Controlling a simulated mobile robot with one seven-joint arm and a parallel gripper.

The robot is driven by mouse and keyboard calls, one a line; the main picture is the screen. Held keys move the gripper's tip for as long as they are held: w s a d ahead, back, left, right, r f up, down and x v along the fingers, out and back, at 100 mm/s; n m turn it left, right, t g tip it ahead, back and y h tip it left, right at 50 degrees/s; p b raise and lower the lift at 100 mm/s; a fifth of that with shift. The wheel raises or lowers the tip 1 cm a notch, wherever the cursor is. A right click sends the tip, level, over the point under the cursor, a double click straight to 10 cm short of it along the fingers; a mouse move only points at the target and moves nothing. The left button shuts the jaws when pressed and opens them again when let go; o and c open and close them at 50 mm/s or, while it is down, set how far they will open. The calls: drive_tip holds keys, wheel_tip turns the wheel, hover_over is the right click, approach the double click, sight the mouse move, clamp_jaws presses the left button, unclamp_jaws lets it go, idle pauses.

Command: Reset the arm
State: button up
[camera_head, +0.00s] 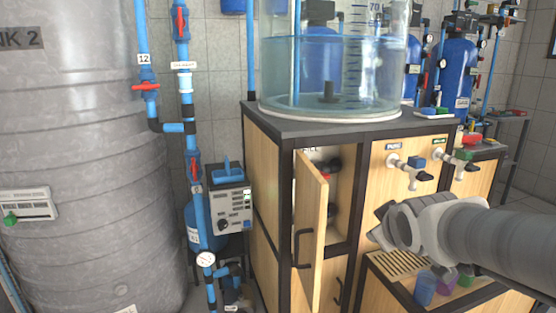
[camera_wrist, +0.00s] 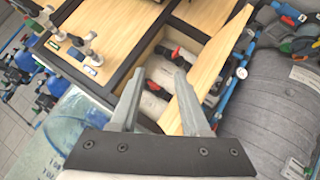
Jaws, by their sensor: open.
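My gripper (camera_wrist: 160,75) is open and empty in the wrist view, its two grey fingers apart with nothing between them. The fingers point towards the open cabinet compartment. In the head view my gripper (camera_head: 382,222) is at the right of the ajar wooden cabinet door (camera_head: 311,230), in front of the cabinet's front panel. My arm (camera_head: 500,240) reaches in from the right edge. The door also shows in the wrist view (camera_wrist: 205,75), close to the right finger; I cannot tell whether they touch. Inside the compartment are pipes with red-handled valves (camera_wrist: 165,50).
A clear graduated tank (camera_head: 335,70) stands on the cabinet top. Two taps (camera_head: 408,170) (camera_head: 462,157) stick out of the front. Cups (camera_head: 425,287) stand on a slatted shelf below my gripper. A large grey tank (camera_head: 80,150) and blue pipes (camera_head: 188,90) fill the left.

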drive_tip(key=s+a+f+m+g+y, duration=0.1)
drive_tip(key=s+a+f+m+g, duration=0.15)
drive_tip(key=s, duration=0.75)
drive_tip(key=s+a+f+m+g+y, duration=0.1)
drive_tip(key=s+a+m+g, duration=0.25)
drive_tip(key=s, duration=0.65)
wheel_tip(320, 180, up, 25)
drive_tip(key=t+p, duration=0.1)
drive_tip(key=p, duration=2.4)
drive_tip(key=shift+w+r+p, duration=0.15)
drive_tip(key=shift+r+p, duration=0.05)
drive_tip(key=shift+p, duration=0.1)
